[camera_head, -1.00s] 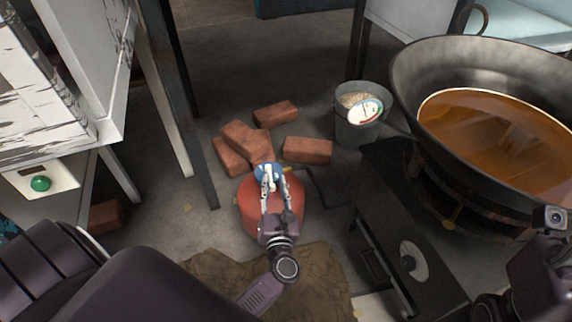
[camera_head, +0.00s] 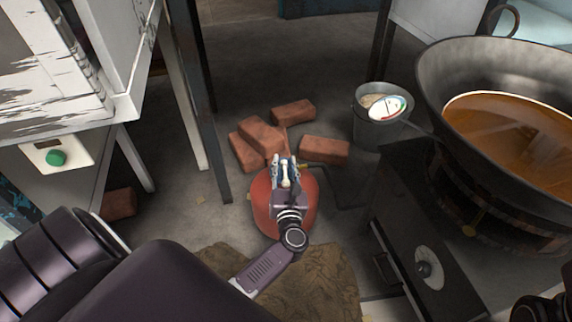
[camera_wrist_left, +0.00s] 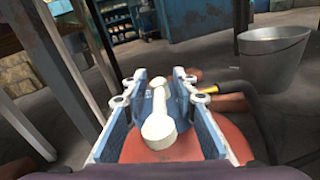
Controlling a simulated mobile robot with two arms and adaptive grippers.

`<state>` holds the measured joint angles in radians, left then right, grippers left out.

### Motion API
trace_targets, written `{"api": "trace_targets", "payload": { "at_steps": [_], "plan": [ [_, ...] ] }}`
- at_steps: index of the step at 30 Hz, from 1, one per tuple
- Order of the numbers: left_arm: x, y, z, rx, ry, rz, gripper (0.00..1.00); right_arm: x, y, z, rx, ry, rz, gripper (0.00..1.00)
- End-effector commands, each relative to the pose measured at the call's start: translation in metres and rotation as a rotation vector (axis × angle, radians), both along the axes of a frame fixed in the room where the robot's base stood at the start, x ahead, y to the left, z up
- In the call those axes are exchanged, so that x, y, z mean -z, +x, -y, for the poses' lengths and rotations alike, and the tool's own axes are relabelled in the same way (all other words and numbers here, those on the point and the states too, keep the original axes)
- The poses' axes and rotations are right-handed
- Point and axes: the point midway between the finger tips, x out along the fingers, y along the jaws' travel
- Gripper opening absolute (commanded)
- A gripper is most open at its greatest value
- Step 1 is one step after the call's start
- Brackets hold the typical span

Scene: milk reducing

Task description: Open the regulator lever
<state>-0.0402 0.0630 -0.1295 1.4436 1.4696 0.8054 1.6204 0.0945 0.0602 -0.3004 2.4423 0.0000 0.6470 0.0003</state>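The white regulator lever (camera_head: 286,178) shows between my left gripper's fingers, above the red gas cylinder (camera_head: 263,203). In the left wrist view the lever (camera_wrist_left: 159,126) is a pale handle with a wide near end, with the red cylinder top (camera_wrist_left: 190,148) below it. My left gripper (camera_head: 285,161) is open, one finger on each side of the lever, with visible gaps. The blue regulator body is mostly hidden by the gripper. My right gripper is not in view; only a dark part of my right arm shows at the bottom right corner.
Several bricks (camera_head: 324,150) lie beyond the cylinder. A metal bucket (camera_head: 378,130) with a gauge stands to their right. A dark stove (camera_head: 425,230) with a knob and a large pan of brown liquid (camera_head: 515,125) are at right. Brown cloth (camera_head: 325,275) lies in front.

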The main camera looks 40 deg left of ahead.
Motion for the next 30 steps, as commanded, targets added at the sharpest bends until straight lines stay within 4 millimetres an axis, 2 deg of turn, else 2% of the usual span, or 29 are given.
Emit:
{"api": "trace_targets", "payload": {
  "at_steps": [2, 9, 19, 24, 26, 27, 30],
  "plan": [
    [0.0, 0.0, 0.0, 0.0, 0.0, 0.0, 0.26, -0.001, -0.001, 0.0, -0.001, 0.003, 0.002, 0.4],
    [0.0, 0.0, 0.0, 0.0, 0.0, 0.0, 0.01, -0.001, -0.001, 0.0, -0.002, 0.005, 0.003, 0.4],
    [0.001, 0.0, 0.001, -0.002, 0.0, 0.0, 0.0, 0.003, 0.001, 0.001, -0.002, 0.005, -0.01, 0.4],
    [0.003, 0.001, 0.002, -0.061, -0.003, 0.002, 0.0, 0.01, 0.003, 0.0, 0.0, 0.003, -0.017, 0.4],
    [0.004, 0.001, 0.003, -0.093, -0.005, 0.002, 0.0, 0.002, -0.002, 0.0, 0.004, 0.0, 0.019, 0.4],
    [0.004, 0.001, 0.003, -0.116, -0.003, 0.002, 0.0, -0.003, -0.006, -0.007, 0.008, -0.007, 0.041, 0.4],
    [0.004, 0.001, 0.003, -0.162, -0.002, 0.001, 0.0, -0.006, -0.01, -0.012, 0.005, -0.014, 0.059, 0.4]
  ]
}}
